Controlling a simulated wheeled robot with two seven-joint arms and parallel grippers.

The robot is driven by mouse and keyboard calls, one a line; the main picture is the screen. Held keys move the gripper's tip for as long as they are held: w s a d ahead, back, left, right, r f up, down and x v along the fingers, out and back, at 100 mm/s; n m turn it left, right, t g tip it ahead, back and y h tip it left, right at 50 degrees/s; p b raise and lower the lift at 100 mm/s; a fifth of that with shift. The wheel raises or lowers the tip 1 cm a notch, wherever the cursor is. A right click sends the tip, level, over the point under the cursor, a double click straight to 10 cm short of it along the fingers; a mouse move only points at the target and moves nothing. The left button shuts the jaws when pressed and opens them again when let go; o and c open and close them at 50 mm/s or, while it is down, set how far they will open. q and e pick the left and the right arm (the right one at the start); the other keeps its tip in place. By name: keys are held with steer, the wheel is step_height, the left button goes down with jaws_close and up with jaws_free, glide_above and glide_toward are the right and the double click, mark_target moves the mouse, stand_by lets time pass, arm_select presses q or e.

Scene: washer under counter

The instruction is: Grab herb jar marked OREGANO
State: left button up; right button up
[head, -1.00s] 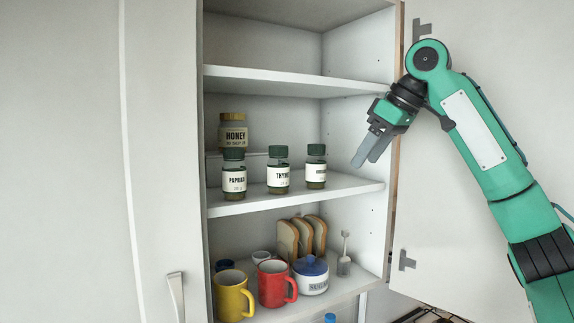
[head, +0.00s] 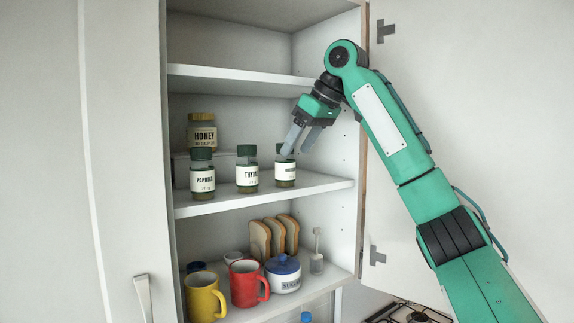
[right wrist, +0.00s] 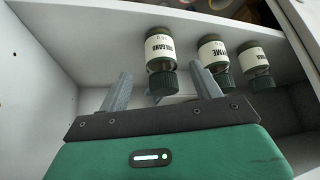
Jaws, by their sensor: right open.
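The OREGANO jar (head: 285,175), with a dark green lid and white label, stands upright at the right end of the middle shelf's row of jars. Its label is partly readable in the right wrist view (right wrist: 160,50). My right gripper (head: 296,151) is open and empty, its fingers pointing down-left at the jar's lid; one finger overlaps the lid in the head view. In the right wrist view the jar lies between the two finger tips (right wrist: 160,70); whether they touch it I cannot tell. My left gripper is not in view.
The THYME jar (head: 247,172) and PAPRIKA jar (head: 202,178) stand to the left, with a HONEY jar (head: 202,132) behind. The shelf above (head: 240,82) and cabinet side wall (head: 340,140) bound the space. Mugs, bread and a sugar pot (head: 283,275) fill the shelf below.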

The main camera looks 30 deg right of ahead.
mark_target(285, 165)
steer(key=shift+w+a+r+p, duration=0.15)
steer(key=shift+w+a, duration=0.1)
steer(key=shift+w, duration=0.2)
steer(key=shift+w+a+r+p, duration=0.15)
steer(key=shift+w+a, duration=0.1)
steer(key=shift+w, duration=0.15)
steer(key=x, duration=0.3)
steer(key=shift+w+a+f, duration=0.15)
steer(key=shift+f, duration=0.15)
steer(key=shift+d, duration=0.2)
steer(key=shift+c, duration=0.5)
steer(key=shift+a, duration=0.15)
steer(key=c, duration=1)
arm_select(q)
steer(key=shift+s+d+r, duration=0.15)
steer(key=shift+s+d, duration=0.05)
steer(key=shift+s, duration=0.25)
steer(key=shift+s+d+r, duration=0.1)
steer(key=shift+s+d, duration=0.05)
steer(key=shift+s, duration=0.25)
arm_select(e)
steer(key=shift+r, duration=0.1)
steer(key=shift+c, duration=0.2)
